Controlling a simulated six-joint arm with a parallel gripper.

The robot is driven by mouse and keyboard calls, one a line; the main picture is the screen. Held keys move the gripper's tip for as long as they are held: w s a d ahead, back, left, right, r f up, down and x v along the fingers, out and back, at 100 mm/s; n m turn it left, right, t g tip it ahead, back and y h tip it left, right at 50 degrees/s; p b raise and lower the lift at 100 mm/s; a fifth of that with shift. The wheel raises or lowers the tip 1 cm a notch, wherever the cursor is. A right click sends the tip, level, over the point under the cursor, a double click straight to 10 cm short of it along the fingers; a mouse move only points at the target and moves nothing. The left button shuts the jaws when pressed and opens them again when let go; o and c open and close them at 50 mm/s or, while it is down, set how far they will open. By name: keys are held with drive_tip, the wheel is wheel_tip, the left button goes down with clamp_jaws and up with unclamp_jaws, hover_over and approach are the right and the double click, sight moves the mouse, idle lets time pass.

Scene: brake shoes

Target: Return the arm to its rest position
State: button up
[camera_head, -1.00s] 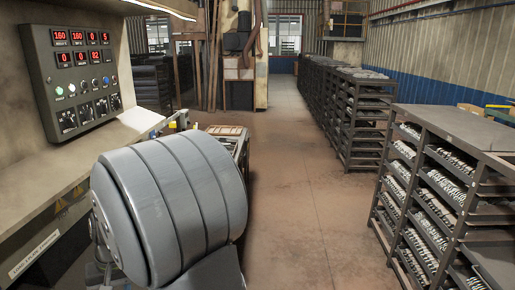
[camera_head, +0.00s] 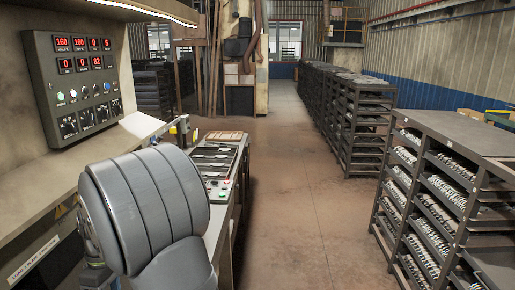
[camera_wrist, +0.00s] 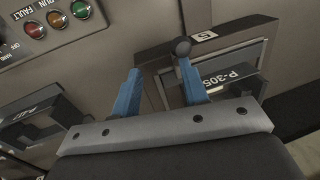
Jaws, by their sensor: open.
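My gripper (camera_wrist: 159,66) shows in the wrist view, with two blue fingers standing apart and nothing visible held between them. A dark round knob (camera_wrist: 181,46) appears by the tip of the right finger; I cannot tell whether they touch. Behind the fingers is a grey machine face with a framed panel marked P-305 (camera_wrist: 222,76). My own large grey arm link (camera_head: 150,205) fills the lower left of the head view. The gripper itself cannot be made out there.
A control panel (camera_head: 82,85) with red displays hangs above the bench (camera_head: 50,185) at left. A unit with dark slots (camera_head: 215,160) lies behind my arm. A rack of brake shoes (camera_head: 440,190) stands at right. The aisle floor (camera_head: 295,200) between is clear. Indicator lamps (camera_wrist: 58,19) show in the wrist view.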

drive_tip(key=shift+a+n, duration=0.3)
drive_tip(key=shift+n, duration=0.6)
